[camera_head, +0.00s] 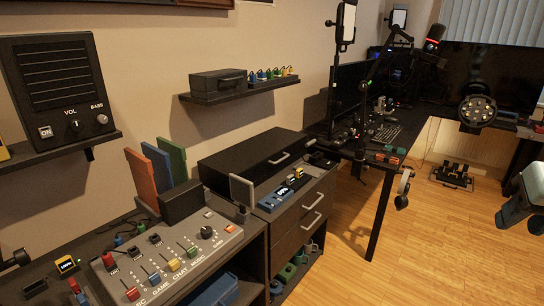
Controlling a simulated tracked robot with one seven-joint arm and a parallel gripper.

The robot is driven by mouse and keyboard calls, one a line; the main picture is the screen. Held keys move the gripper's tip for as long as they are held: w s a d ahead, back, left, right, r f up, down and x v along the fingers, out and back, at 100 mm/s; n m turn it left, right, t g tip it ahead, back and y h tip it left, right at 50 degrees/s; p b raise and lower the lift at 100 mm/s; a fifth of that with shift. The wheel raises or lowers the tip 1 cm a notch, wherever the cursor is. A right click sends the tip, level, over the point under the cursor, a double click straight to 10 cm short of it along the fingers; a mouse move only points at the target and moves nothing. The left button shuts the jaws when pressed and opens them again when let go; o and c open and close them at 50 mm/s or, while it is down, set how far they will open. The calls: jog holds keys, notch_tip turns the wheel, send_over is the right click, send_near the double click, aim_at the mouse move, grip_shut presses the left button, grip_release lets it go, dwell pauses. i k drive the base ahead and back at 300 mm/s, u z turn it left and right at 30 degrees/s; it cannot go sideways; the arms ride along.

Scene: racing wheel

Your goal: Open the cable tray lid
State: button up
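The smaller one is a black case (217,83) on the wall shelf, also shut, beside several coloured plugs (268,76).
A mixer panel (170,262) with sliders fills the front left, with coloured upright panels (155,170) behind it. A blue device (275,200) lies before the long box. The desk (400,130) has a microphone arm. Wooden floor (430,250) is free at the right.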

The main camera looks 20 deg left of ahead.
aim_at(250, 159)
jog(key=u, duration=0.3)
jog(key=i, duration=1.3)
jog(key=u, duration=0.35)
